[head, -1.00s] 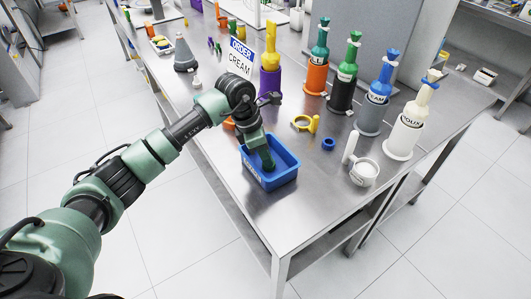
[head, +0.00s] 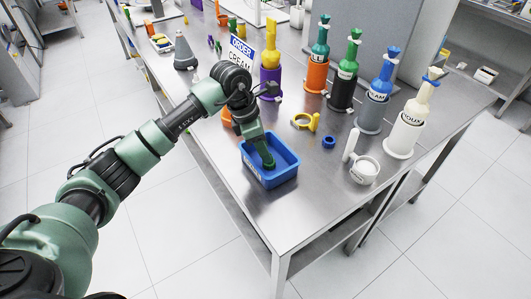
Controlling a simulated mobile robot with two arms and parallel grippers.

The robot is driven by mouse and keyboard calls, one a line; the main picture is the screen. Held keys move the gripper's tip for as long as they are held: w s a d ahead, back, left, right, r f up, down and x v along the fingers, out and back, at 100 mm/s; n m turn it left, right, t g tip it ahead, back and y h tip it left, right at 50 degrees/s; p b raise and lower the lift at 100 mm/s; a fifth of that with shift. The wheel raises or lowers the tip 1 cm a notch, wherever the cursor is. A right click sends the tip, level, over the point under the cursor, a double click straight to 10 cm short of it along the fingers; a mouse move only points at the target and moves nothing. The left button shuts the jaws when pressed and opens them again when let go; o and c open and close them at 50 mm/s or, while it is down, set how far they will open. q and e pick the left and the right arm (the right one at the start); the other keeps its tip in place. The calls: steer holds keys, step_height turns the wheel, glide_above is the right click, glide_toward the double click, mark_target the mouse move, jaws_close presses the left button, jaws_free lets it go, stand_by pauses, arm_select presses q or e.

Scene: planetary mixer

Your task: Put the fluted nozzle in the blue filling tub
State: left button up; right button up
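The blue filling tub (head: 284,174) stands near the front edge of the steel table, with a label on its near side. My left gripper (head: 267,163) points down over the tub, its tip at or just above the opening. Its fingers are too small and dark to tell whether they are open or shut, or hold anything. I cannot make out the fluted nozzle; the gripper hides part of the tub's inside. My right gripper is not in view.
To the tub's right are a small blue ring (head: 328,142), a yellow ring with a handle (head: 305,122) and a white cup (head: 364,170). Bottles in coloured holders (head: 403,135) line the right. An order sign (head: 240,59) stands behind my wrist. The table's front corner (head: 280,235) is bare.

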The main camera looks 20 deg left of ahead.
arm_select(q)
steer(key=b+v, duration=0.1)
steer(key=v, duration=0.8)
steer(key=shift+r, duration=0.25)
